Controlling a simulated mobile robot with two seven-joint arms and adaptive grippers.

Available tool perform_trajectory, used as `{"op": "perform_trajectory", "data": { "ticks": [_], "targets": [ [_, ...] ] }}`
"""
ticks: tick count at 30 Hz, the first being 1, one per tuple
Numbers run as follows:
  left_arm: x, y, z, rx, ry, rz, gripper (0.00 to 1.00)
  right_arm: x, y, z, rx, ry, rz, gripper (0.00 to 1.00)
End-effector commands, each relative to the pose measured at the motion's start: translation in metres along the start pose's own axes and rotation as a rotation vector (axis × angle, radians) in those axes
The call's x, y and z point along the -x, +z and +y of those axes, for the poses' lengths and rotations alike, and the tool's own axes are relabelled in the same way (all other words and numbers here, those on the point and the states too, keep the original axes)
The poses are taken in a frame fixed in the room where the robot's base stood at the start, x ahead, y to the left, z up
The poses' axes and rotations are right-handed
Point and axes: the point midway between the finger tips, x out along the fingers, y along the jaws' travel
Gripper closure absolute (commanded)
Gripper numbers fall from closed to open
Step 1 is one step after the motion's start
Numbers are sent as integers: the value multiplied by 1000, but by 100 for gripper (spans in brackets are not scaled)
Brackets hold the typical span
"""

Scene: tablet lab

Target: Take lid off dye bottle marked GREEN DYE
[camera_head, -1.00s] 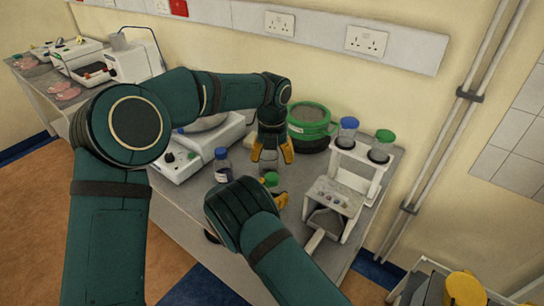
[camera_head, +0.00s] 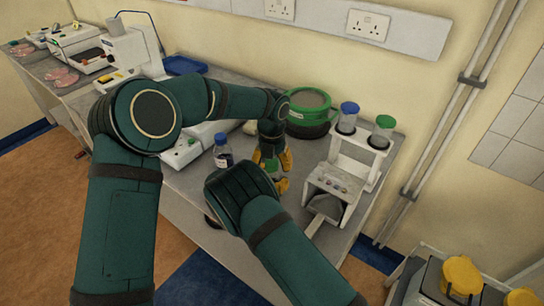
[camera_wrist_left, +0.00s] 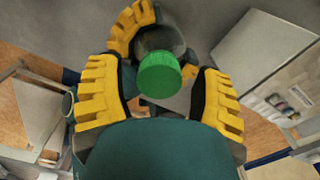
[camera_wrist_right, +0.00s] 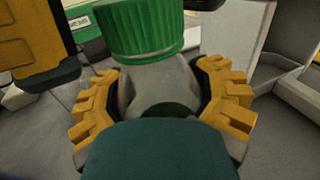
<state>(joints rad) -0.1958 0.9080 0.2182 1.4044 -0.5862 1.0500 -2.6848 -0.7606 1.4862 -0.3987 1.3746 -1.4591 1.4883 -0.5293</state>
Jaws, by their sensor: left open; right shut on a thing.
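A small clear bottle (camera_wrist_right: 158,85) with a green screw lid (camera_wrist_right: 138,28) stands upright between the fingers of my right gripper (camera_wrist_right: 160,105), which is shut on its body. The green lid also shows in the left wrist view (camera_wrist_left: 160,75). My left gripper (camera_wrist_left: 160,100) is open, its fingers on either side of the lid without closing on it. In the head view the left gripper (camera_head: 270,160) is above the right gripper (camera_head: 280,186), and both largely hide the bottle. No label on this bottle can be read.
A blue-capped bottle (camera_head: 222,152) stands close on the left. A white stand (camera_head: 352,170) on the right holds a blue-capped (camera_head: 348,120) and a green-capped container (camera_head: 382,132). A green-rimmed round device (camera_head: 310,115) stands behind. The table's front edge is near.

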Motion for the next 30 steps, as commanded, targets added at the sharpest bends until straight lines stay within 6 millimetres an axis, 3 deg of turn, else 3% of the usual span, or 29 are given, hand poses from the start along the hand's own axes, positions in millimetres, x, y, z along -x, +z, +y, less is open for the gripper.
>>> {"op": "perform_trajectory", "data": {
  "ticks": [7,12,13,23,30],
  "targets": [
    [-1,0,0,1,0,0,32,0,0,0,0,0,1,100],
    [0,0,0,1,0,-1,92,0,0,0,1,0,1,100],
    [0,0,0,1,0,-1,100,0,0,0,1,0,1,100],
    [0,0,0,40,0,-1,100,0,0,0,1,0,1,100],
    [0,0,0,427,1,-2,100,0,0,0,1,0,1,100]
  ]
}}
